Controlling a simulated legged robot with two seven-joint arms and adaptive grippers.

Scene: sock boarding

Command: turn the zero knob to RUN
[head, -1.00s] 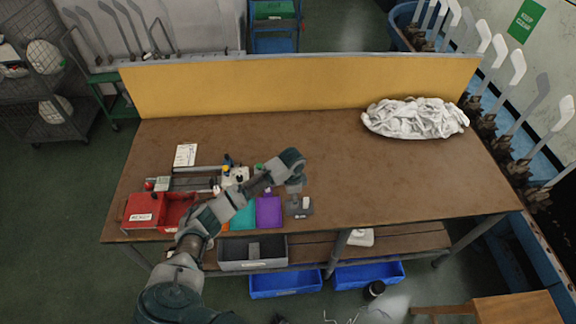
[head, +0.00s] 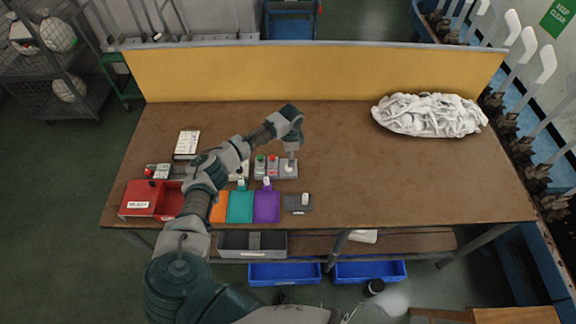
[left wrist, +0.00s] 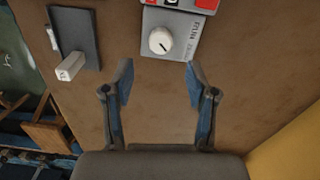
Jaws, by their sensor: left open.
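The zero knob (left wrist: 158,39) is a round white dial on a light grey box (left wrist: 177,47) marked RUN beside it. A small dark mark shows on its face; I cannot tell the exact setting. In the head view the knob (head: 289,169) stands on the right end of a row of small control boxes. My left gripper (head: 291,156) is just above and behind it there. In the left wrist view my left gripper (left wrist: 160,76) is open and empty, its fingertips apart on either side below the knob, not touching it. My right gripper is not in view.
In front lie orange, teal and purple (head: 266,207) pads and a dark plate with a white switch (head: 298,203). A red bin (head: 140,203) is at left, a white cloth heap (head: 430,115) at back right. The table's middle right is clear.

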